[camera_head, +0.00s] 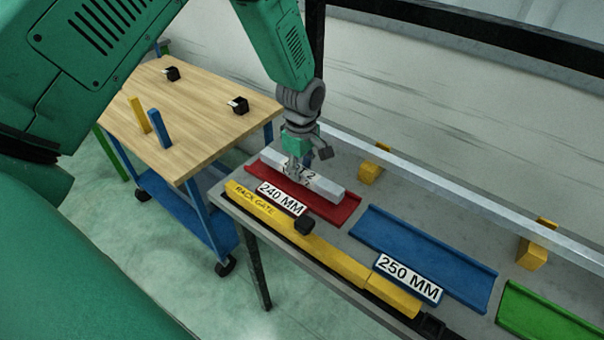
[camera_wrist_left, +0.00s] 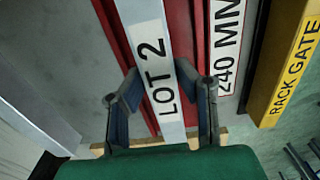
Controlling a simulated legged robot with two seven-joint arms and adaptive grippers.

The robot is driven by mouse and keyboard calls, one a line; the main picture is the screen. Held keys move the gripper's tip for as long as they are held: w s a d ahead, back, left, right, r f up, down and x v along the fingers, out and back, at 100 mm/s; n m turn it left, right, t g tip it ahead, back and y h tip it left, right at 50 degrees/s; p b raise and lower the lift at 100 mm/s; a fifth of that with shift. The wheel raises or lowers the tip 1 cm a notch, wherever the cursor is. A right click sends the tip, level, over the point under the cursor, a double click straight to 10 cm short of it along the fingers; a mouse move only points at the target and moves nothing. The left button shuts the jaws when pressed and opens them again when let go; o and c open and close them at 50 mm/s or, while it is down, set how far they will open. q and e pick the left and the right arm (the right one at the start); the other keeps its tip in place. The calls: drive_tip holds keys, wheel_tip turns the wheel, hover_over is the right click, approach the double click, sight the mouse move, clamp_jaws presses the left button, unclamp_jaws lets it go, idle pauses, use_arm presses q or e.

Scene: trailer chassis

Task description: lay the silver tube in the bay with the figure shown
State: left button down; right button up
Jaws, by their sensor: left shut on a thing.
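The silver tube (camera_head: 328,187) is a square bar marked LOT 2. My left gripper (camera_head: 297,172) is shut on it, its fingers on either side of the tube. The tube lines up lengthwise with the red bay (camera_head: 345,208), whose plate reads 240 MM (camera_head: 282,198). It is in or just above this bay; I cannot tell whether it touches the floor. In the left wrist view the tube (camera_wrist_left: 145,22) runs between the fingers (camera_wrist_left: 163,92), with red bay showing on both sides. The blue bay (camera_head: 420,255) is empty, with plate 250 MM (camera_head: 408,278). My right gripper is not in view.
A yellow bar marked RACK GATE (camera_head: 310,240) runs along the bays' front. A green bay (camera_head: 545,318) lies at right. A pale rail (camera_head: 450,190) on yellow blocks runs behind. A wooden-topped cart (camera_head: 195,105) at left holds yellow and blue pieces and small black blocks.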

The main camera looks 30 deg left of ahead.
sight(301, 170)
use_arm(q)
drive_tip(key=shift+a+f, duration=0.2)
drive_tip(key=shift+f, duration=0.95)
drive_tip(key=shift+d, duration=0.2)
drive_tip(key=c, duration=1.2)
unclamp_jaws()
drive_tip(key=shift+r, duration=0.1)
drive_tip(key=shift+r, duration=0.3)
wheel_tip(301, 170, up, 11)
drive_tip(key=shift+r+b, duration=0.2)
drive_tip(key=shift+b, duration=0.45)
